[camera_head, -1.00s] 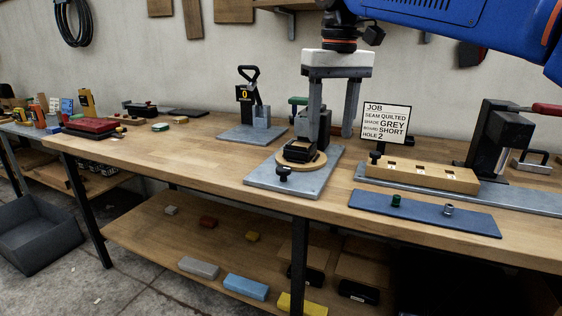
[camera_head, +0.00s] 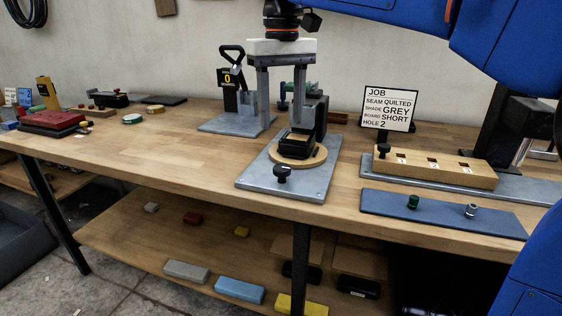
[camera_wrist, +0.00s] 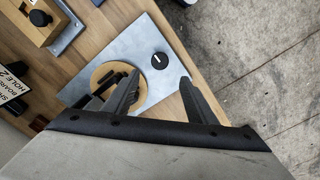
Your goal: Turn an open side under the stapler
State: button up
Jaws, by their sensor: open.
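The stapler (camera_head: 320,115) looks like a dark upright, partly hidden by my gripper, on a grey metal plate (camera_head: 316,182). A round wooden turntable (camera_head: 318,159) sits on the plate, with a small dark padded piece (camera_head: 293,146) on it. A black knob (camera_head: 281,173) stands at the plate's front; it also shows in the wrist view (camera_wrist: 160,60). My gripper (camera_head: 283,118) points down, open and empty, its fingers in front of and left of the stapler. In the wrist view my gripper (camera_wrist: 158,80) has its fingers apart over the plate, the left one covering part of the turntable (camera_wrist: 97,72).
A job card (camera_head: 390,107) reads quilted, grey, short, hole 2. Right of the stapler are a wooden block with holes (camera_head: 436,167) and a dark blue mat (camera_head: 443,213) with two small fittings.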

aim_at(282, 167)
notch_tip(282, 167, down, 12)
jog(key=shift+f, duration=0.15)
dwell(0.3)
jog(key=shift+c, duration=0.4)
jog(key=c, duration=1)
